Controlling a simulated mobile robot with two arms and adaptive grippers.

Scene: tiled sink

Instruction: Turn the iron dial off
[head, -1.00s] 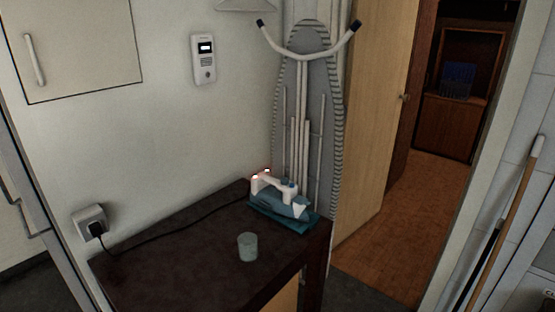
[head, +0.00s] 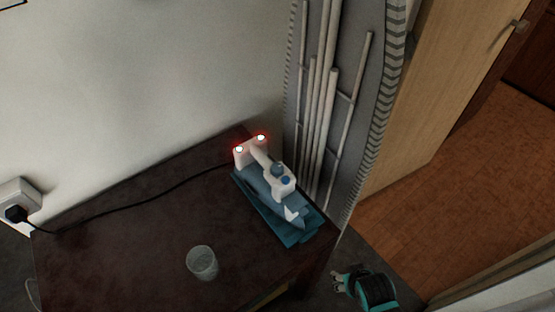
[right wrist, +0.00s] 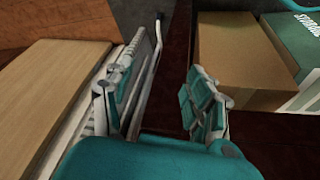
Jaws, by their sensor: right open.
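The iron (head: 264,183), blue and white, rests on a teal base (head: 290,236) at the back right of the dark table. Two red-ringed lights glow at its rear end. Small round blue knobs (head: 286,180) sit on its top near the handle; I cannot tell which one is the dial or how it is set. My right gripper (head: 338,284) is low at the bottom right, beyond the table's right edge and apart from the iron. In the right wrist view its fingers (right wrist: 162,98) are spread with nothing between them. My left gripper is not in view.
A glass (head: 202,262) stands on the dark table (head: 120,255). A black cord runs from the iron to a wall socket (head: 18,202). The ironing board (head: 375,90) stands behind the iron, beside a wooden door (head: 430,90). The right wrist view shows a cardboard box (right wrist: 240,60).

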